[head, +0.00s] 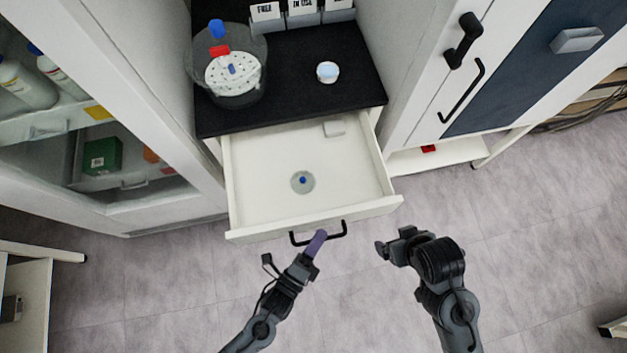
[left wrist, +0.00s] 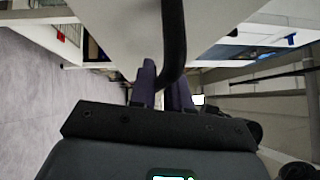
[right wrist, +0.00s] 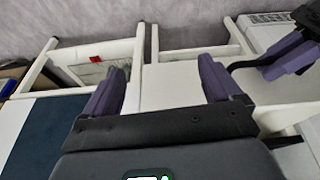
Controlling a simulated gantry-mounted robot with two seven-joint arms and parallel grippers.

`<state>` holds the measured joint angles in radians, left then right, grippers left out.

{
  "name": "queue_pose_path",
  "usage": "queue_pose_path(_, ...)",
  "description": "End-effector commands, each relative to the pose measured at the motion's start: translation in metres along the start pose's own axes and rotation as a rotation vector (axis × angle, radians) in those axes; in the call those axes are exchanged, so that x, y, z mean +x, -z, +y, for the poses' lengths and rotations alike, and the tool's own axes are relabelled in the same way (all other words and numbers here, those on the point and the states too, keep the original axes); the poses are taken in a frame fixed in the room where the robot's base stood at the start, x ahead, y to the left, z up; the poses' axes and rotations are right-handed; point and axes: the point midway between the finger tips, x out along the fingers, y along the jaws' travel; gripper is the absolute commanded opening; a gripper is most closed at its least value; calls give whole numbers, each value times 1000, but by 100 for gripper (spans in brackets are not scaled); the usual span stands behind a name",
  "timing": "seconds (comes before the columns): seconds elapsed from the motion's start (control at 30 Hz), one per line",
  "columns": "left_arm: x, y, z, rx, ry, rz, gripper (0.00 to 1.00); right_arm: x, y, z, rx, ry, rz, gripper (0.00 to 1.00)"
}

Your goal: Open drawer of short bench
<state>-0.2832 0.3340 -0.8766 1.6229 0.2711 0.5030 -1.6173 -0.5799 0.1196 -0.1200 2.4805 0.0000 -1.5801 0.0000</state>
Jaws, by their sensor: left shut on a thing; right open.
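The short bench has a black top (head: 300,75) and a white drawer (head: 350,205) that stands pulled well out. A round clear disc with a blue centre (head: 303,182) and a small white block (head: 334,128) lie inside. My left gripper (head: 318,238) is at the drawer's black handle (head: 335,230). In the left wrist view the handle (left wrist: 174,40) runs between the purple fingers (left wrist: 163,88), which are shut on it. My right gripper (head: 388,243) is open and empty, to the right of the drawer front. Its spread fingers show in the right wrist view (right wrist: 160,85).
A clear vessel (head: 232,75) with a perforated white disc and a small round container (head: 327,72) stand on the bench top. A glass-fronted cabinet (head: 110,160) is at left, a white and blue unit (head: 480,80) at right. The floor (head: 160,290) in front is open.

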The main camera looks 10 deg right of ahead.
Motion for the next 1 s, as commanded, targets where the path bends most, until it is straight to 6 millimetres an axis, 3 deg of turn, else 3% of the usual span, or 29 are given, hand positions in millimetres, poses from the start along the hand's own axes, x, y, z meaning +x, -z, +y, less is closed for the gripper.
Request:
queue_pose_path(0.23,-16,16,-7,-1,4,0,0,-10,3,-1,4,3,0,91)
queue_pose_path(0.67,-18,19,-6,-1,5,-1,0,-10,3,0,2,2,-1,91)
queue_pose_path(0.7,-18,19,-6,-1,5,-1,18,-10,3,0,1,1,-1,91)
queue_pose_path(0.8,-18,19,-6,-1,4,0,34,-10,3,1,-2,-1,-1,91)
queue_pose_path(1.0,-18,19,-6,0,2,0,36,-10,2,2,-6,-4,-2,91)
